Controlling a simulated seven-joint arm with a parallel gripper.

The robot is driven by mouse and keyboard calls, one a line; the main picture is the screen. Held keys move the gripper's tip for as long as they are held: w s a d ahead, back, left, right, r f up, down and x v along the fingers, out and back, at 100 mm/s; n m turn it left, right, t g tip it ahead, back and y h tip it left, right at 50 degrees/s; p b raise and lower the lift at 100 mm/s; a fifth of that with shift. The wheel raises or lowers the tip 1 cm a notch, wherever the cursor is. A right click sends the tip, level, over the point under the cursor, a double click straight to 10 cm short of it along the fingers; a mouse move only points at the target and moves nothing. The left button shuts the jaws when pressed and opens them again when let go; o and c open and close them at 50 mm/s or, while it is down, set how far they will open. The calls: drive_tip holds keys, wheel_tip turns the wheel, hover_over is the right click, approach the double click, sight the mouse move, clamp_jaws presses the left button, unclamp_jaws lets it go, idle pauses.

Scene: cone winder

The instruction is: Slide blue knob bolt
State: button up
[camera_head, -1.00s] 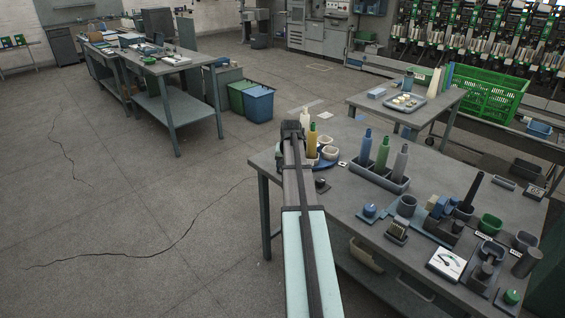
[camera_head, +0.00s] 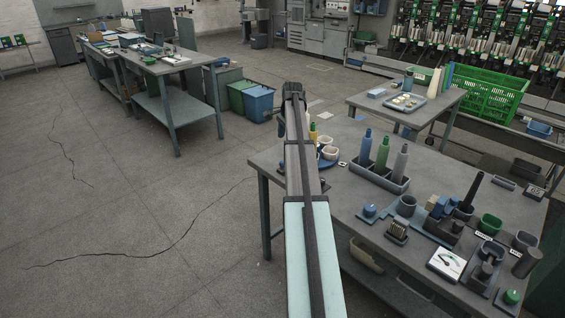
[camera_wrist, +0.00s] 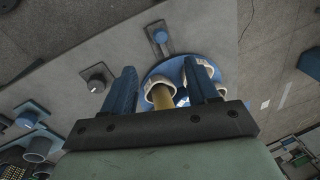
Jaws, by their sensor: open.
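A small blue knob (camera_wrist: 160,36) stands on a narrow grey plate near the table's edge in the wrist view; it looks like the knob bolt. In the head view it cannot be made out, and my arm covers part of that table corner. My gripper (camera_wrist: 162,66) is open, its two blue fingers apart and empty. In the picture the knob lies just beyond the fingertips; I see no contact.
A blue round tray (camera_wrist: 152,76) with white cups and a yellow bottle (camera_wrist: 163,97) lies below the fingers. A dark knob (camera_wrist: 95,85) and another blue knob (camera_head: 369,210) sit farther along the grey table (camera_head: 350,225). A bottle rack (camera_head: 380,180) stands to the right.

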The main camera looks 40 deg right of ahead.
drive_tip(key=w+f, duration=0.1)
drive_tip(key=f, duration=0.8)
drive_tip(key=w+f, duration=0.1)
drive_tip(key=f, duration=0.3)
drive_tip(key=shift+w+d+f, duration=0.25)
drive_tip(key=shift+w+d, duration=0.05)
clamp_jaws()
